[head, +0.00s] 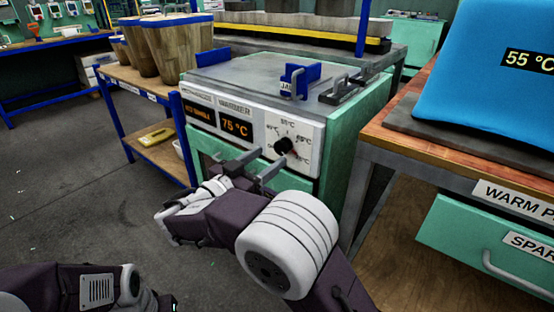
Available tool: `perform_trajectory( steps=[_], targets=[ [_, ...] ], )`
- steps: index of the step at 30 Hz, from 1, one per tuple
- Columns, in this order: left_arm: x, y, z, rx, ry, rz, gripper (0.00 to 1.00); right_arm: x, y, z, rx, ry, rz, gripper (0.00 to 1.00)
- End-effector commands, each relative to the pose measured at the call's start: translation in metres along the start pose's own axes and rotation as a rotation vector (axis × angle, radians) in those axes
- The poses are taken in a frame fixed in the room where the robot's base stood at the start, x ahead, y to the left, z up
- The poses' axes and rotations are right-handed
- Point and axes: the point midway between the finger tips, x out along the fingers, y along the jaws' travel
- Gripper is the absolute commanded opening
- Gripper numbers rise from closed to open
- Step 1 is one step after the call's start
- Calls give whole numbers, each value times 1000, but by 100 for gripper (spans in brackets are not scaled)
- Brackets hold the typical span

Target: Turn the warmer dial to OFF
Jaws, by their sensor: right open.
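The warmer (215,85) is a green cabinet with a grey top and a pale front panel. Its black dial (283,146) sits at the right of the panel, ringed by temperature marks. A red mark on the knob points to the lower right, toward the 75 °C label. The display (236,126) reads 75 °C. My right gripper (268,159) is open, just in front of and below left of the dial, its fingers pointing at the panel. I cannot tell whether it touches the knob. Part of my left arm shows at the lower left, but its gripper is not visible.
A wooden bench with a blue pad (485,70) and drawers stands close on the right. A low cart with wooden containers (178,45) stands at the left. A blue-handled latch (300,78) is on the warmer's top.

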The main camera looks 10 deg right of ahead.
Motion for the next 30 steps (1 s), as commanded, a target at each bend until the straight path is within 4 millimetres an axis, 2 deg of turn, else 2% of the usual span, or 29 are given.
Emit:
perform_trajectory(
  steps=[1, 6, 10, 17, 23, 24, 30],
  targets=[
    [10, 0, 1, 0, 0, 0, 36, 12, 1, 5, 2, 0, 4, 59],
    [19, 0, 2, 0, 0, 0, 36, 38, 0, 4, -1, -1, 2, 59],
    [21, 0, 2, 0, 0, 0, 36, 47, 0, 2, -1, -1, 0, 59],
    [20, 0, 2, 0, -1, 0, 36, 48, 0, 0, -2, -1, -1, 59],
    [20, 0, 2, 0, -1, 0, 36, 47, 0, 1, -2, -2, -1, 3],
    [20, 0, 2, 0, 0, 0, 36, 47, 0, 1, -3, -2, -1, 0],
    [20, 0, 2, 0, 0, 0, 36, 47, 0, 1, -21, -2, -1, 0]
  ],
)
